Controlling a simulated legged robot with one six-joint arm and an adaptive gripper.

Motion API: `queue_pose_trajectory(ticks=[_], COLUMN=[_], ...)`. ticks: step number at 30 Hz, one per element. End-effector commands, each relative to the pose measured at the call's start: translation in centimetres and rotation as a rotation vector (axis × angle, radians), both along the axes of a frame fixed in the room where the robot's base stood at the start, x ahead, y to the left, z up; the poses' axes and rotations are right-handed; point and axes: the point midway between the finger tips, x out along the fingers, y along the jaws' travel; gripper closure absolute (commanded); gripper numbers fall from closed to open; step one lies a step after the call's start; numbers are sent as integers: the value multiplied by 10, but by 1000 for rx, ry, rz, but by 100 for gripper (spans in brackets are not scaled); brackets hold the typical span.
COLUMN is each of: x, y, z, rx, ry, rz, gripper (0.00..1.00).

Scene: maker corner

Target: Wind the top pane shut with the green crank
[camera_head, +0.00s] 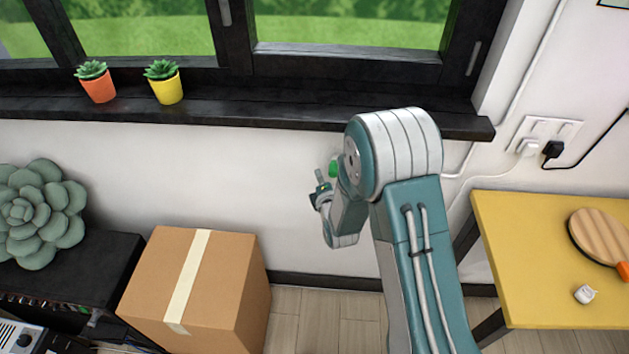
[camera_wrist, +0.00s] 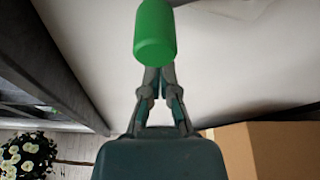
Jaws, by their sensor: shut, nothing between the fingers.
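The green crank handle (camera_head: 334,168) shows beside my arm, in front of the white wall below the window sill. In the wrist view the green handle (camera_wrist: 155,32) is a rounded cylinder, with a bit of grey crank arm at the top edge. My gripper (camera_head: 320,180) is close to the handle, just left of it in the head view. In the wrist view my gripper (camera_wrist: 160,72) has its fingers together and empty, and the handle covers their tips. I cannot tell whether they touch. The rest of the crank is hidden, and the top pane is not in view.
A dark window frame (camera_head: 235,66) and sill (camera_head: 250,112) run above, with orange (camera_head: 99,90) and yellow (camera_head: 168,90) potted succulents. A cardboard box (camera_head: 230,275) stands lower left. A yellow table (camera_head: 535,250) stands right. Bare floor shows between them.

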Motion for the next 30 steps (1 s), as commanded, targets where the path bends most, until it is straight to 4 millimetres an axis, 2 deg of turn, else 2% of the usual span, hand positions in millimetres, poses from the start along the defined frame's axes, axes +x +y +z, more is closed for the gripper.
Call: queue_pose_trajectory(ticks=[6,14,19,30], x=[0,0,-1,2], y=[-14,-13,-23,-21], z=[4,4,9,8], rx=[5,3,3,3], ry=[-1,-1,0,0], rz=[-1,-2,-3,-1], gripper=[100,100,100,100])
